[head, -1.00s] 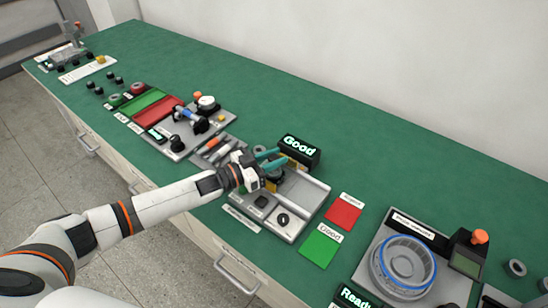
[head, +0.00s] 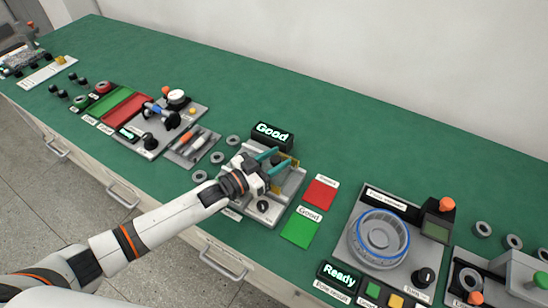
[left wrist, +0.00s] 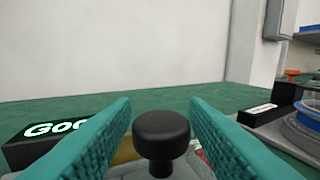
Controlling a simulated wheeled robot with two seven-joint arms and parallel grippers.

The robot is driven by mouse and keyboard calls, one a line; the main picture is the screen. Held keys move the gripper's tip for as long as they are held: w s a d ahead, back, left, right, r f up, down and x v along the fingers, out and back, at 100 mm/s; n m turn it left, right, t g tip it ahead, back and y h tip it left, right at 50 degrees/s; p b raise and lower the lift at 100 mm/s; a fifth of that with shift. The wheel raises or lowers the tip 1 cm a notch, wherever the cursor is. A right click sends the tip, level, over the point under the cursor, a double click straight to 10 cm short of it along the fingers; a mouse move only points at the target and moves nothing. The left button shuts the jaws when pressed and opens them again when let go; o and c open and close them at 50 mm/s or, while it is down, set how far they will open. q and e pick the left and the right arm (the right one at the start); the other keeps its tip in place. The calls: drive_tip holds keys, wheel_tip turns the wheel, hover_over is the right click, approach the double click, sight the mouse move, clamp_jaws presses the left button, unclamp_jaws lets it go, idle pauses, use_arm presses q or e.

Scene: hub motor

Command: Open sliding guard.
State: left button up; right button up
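The station with the lit "Good" display (head: 272,135) stands mid-table. A translucent amber guard (head: 291,161) shows on it, beyond my left gripper (head: 272,162). In the left wrist view a round black knob (left wrist: 161,128) sits between the two teal fingers of my left gripper (left wrist: 160,115). An amber strip (left wrist: 125,151) shows behind the knob. My gripper and wrist hide much of the station's middle. My right gripper is not in view.
A red card (head: 320,193) and a green card (head: 300,230) lie right of the station. A fixture with a blue-rimmed ring (head: 380,238) stands farther right. Grey rings (head: 217,157) and a screwdriver tray (head: 192,144) lie to the left. The table behind is clear.

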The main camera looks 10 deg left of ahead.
use_arm(q)
drive_tip(key=shift+o, duration=0.3)
drive_tip(key=shift+a, duration=0.1)
drive_tip(key=shift+s+a+f, duration=0.1)
drive_tip(key=shift+s+a, duration=0.1)
drive_tip(key=shift+s, duration=0.1)
drive_tip(key=b+v, duration=0.2)
drive_tip(key=v, duration=0.9)
drive_tip(key=shift+a, duration=0.15)
